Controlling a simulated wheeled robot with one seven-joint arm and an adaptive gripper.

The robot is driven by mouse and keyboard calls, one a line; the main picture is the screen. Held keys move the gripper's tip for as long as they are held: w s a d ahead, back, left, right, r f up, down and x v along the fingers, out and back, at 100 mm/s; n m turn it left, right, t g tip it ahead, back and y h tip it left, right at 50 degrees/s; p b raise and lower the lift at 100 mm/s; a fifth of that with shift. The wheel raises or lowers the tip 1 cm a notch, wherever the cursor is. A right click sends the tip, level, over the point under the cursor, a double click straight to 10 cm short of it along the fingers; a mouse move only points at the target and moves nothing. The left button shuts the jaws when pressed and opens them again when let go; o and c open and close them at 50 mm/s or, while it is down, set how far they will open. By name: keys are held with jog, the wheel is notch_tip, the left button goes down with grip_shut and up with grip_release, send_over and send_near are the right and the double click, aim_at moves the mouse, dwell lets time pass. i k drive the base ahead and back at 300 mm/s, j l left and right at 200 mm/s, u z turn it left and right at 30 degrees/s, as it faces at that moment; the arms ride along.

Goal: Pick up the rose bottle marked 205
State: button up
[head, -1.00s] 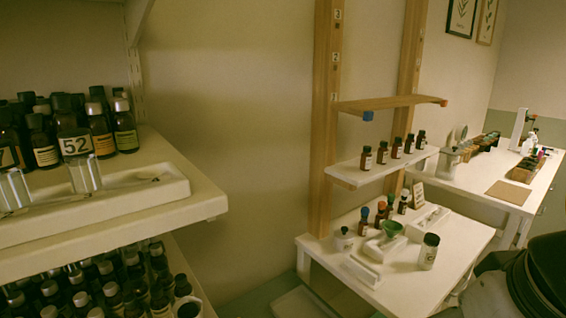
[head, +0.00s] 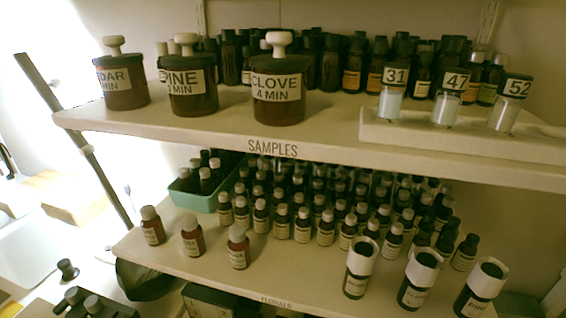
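The bottle marked 205 cannot be picked out, because the small labels are too blurred to read. The lower shelf (head: 180,262) has an edge label that seems to read FLORALS. Rows of small dark bottles with grey caps (head: 303,225) stand packed on it. Three reddish-brown bottles stand apart at its front left: one at the left (head: 152,228), one in the middle (head: 192,235) and one at the right (head: 238,248). My gripper is not in view.
The SAMPLES shelf (head: 215,134) hangs above with CEDAR-like, PINE and CLOVE jars (head: 278,98) and a white tray (head: 400,134) of vials 31, 47, 52. Three dark bottles with white collars (head: 418,280) stand front right. A green bin (head: 200,202) stands back left.

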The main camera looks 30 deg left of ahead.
aim_at(152, 226)
jog(key=u, duration=1.75)
jog(key=i+j+z, duration=0.15)
jog(key=i+z, duration=0.15)
jog(key=z, duration=0.15)
jog(key=i+j+z, duration=0.25)
jog(key=z, duration=0.2)
